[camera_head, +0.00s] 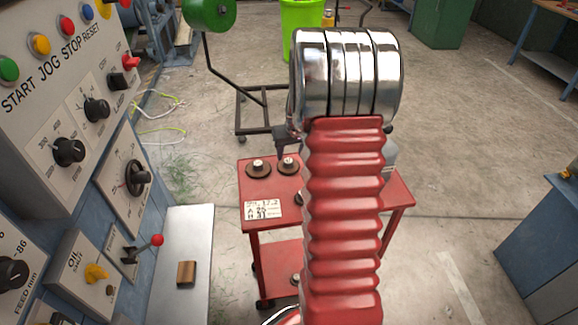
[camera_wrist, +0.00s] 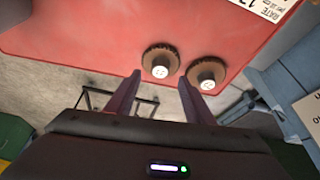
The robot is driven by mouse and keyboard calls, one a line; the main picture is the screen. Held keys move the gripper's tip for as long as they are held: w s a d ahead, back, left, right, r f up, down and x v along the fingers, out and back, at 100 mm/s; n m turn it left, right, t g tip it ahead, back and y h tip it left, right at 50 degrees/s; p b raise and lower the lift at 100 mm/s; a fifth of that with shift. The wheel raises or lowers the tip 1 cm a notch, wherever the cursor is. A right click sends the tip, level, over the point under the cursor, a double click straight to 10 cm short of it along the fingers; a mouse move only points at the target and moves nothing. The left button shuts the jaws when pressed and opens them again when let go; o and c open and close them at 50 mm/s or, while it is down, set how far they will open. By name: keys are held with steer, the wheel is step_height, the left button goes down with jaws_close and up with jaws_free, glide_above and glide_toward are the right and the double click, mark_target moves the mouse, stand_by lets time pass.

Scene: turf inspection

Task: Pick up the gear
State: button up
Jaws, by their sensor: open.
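Two brown, toothed gears with pale metal hubs sit side by side on a red cart (camera_head: 250,215). In the head view they are a left gear (camera_head: 258,171) and a right gear (camera_head: 289,167). In the wrist view one gear (camera_wrist: 160,62) shows between the finger directions, and the other gear (camera_wrist: 207,74) lies to its right. My gripper (camera_wrist: 158,82) is open and empty, its two dark fingers pointing toward the gears. Whether the fingertips are level with the gears is unclear.
A white label (camera_head: 262,208) lies on the cart's front edge. A control panel (camera_head: 60,110) with buttons and knobs stands at the left. A green bin (camera_head: 300,25) and a black stand (camera_head: 250,105) are behind the cart. Open floor (camera_head: 470,180) lies to the right.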

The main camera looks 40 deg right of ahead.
mark_target(289, 161)
steer(key=shift+x, duration=2.55)
steer(key=shift+w, duration=0.1)
jaws_close()
